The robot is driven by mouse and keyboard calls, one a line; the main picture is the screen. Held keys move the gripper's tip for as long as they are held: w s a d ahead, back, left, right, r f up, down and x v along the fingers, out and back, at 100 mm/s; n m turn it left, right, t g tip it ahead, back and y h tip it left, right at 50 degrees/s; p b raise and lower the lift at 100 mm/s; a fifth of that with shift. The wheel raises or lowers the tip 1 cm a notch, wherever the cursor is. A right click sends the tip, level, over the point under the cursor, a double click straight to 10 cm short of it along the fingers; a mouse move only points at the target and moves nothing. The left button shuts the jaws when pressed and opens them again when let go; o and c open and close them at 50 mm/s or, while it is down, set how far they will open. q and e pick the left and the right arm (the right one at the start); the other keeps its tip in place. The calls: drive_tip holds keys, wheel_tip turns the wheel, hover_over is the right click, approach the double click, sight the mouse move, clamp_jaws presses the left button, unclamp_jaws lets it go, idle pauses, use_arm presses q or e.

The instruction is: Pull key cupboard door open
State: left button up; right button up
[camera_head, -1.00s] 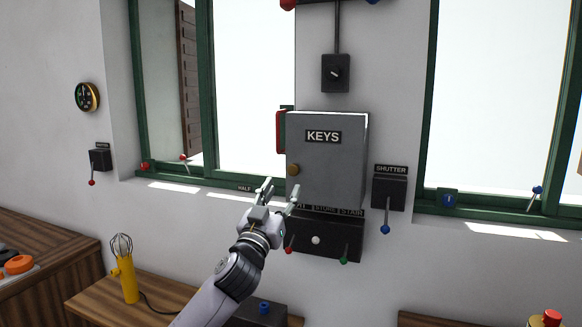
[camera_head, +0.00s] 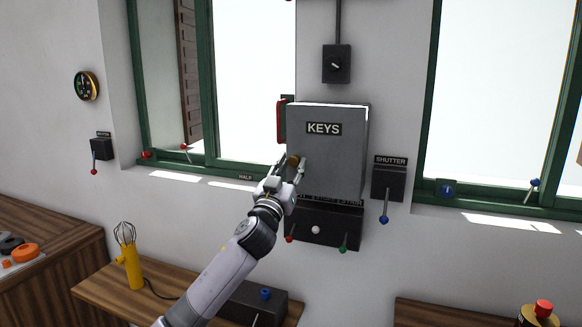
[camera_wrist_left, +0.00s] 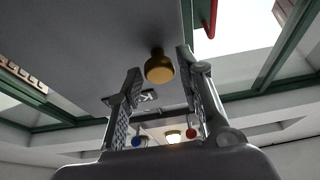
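The grey key cupboard (camera_head: 340,150) hangs on the wall between the windows, with a KEYS label on its shut door. Its round brass knob (camera_head: 292,160) sits at the left edge of the door. My left gripper (camera_head: 288,168) is at the knob, with its fingers pointing up toward it. In the left wrist view the gripper (camera_wrist_left: 160,92) is open, and the brass knob (camera_wrist_left: 160,67) shows between and just beyond the two fingertips. I cannot tell whether either finger touches it. My right gripper is not in view.
Below the cupboard is a dark box with several coloured levers (camera_head: 318,230). A SHUTTER lever box (camera_head: 388,185) is close on the right. A red handle (camera_head: 281,121) is at the cupboard's left. A yellow whisk-like tool (camera_head: 130,265) stands on the wooden table below.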

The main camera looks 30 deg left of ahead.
use_arm(q)
clamp_jaws()
idle(0.4)
